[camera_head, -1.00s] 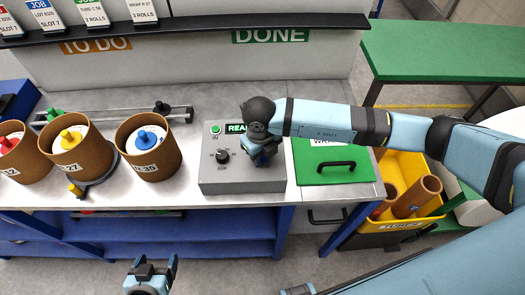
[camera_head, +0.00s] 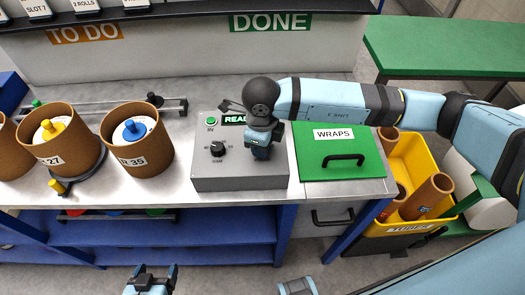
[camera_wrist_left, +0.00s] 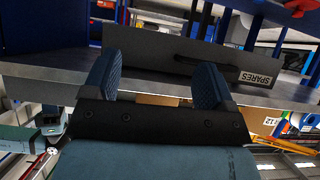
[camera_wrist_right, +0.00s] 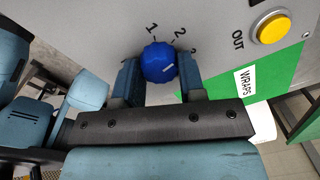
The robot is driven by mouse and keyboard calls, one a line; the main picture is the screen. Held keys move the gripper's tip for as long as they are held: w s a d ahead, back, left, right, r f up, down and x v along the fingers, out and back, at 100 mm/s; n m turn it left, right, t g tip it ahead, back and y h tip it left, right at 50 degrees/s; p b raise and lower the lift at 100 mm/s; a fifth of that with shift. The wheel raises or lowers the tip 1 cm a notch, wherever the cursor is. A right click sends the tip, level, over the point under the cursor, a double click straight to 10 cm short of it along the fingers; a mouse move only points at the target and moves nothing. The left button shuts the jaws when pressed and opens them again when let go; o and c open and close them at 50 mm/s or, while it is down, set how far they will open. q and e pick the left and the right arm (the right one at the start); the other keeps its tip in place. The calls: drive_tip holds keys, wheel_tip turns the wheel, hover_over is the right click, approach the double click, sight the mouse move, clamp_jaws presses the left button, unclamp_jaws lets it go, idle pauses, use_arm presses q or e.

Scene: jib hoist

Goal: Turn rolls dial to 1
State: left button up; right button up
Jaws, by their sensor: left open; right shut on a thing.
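The rolls dial is a round blue knob (camera_wrist_right: 158,62) on the grey control box (camera_head: 238,184), with printed 1 and 2 beside it and a third mark partly hidden. Its white line lies on the lower right side of the knob, away from the 1. My right gripper (camera_wrist_right: 160,80) is shut on the rolls dial, one finger on each side; in the head view (camera_head: 258,152) it points down at the box and hides the dial. My left gripper (camera_head: 151,271) is open and empty in front of the bench; it also shows in the left wrist view (camera_wrist_left: 152,85).
A black dial (camera_head: 217,148) and green button (camera_head: 211,121) sit left on the box; a yellow OUT button (camera_wrist_right: 271,28) is near my right gripper. The green WRAPS lid (camera_head: 342,168) adjoins the box. Brown tubs (camera_head: 140,163) stand left. A yellow bin (camera_head: 403,165) stands right.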

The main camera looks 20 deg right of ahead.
drive_tip(key=n+b, duration=0.1)
drive_tip(key=b, duration=0.1)
drive_tip(key=n+b, duration=0.1)
drive_tip(key=shift+w+f+n+b, duration=0.1)
drive_tip(key=shift+f+n+b, duration=0.25)
drive_tip(key=shift+n, duration=0.05)
drive_tip(key=n+b, duration=0.3)
drive_tip(key=b, duration=0.2)
drive_tip(key=shift+n, duration=0.3)
drive_tip(key=n+b, duration=0.2)
drive_tip(key=b, duration=0.1)
drive_tip(key=shift+d+r, duration=0.1)
drive_tip(key=shift+r+n+y+b, duration=0.1)
drive_tip(key=shift+n+y+b, duration=0.2)
drive_tip(key=shift+n+b, duration=0.65)
use_arm(q)
wheel_tip(320, 180, down, 9)
drive_tip(key=w, duration=0.1)
drive_tip(key=shift+d, duration=0.45)
use_arm(e)
drive_tip(key=shift+w+r+n, duration=0.1)
drive_tip(key=shift+n, duration=0.25)
use_arm(q)
drive_tip(key=shift+b, duration=0.3)
drive_tip(key=shift+w+d+r, duration=0.1)
drive_tip(key=shift+d+r, duration=0.05)
drive_tip(key=shift+r, duration=0.1)
use_arm(e)
drive_tip(key=shift+r, duration=0.1)
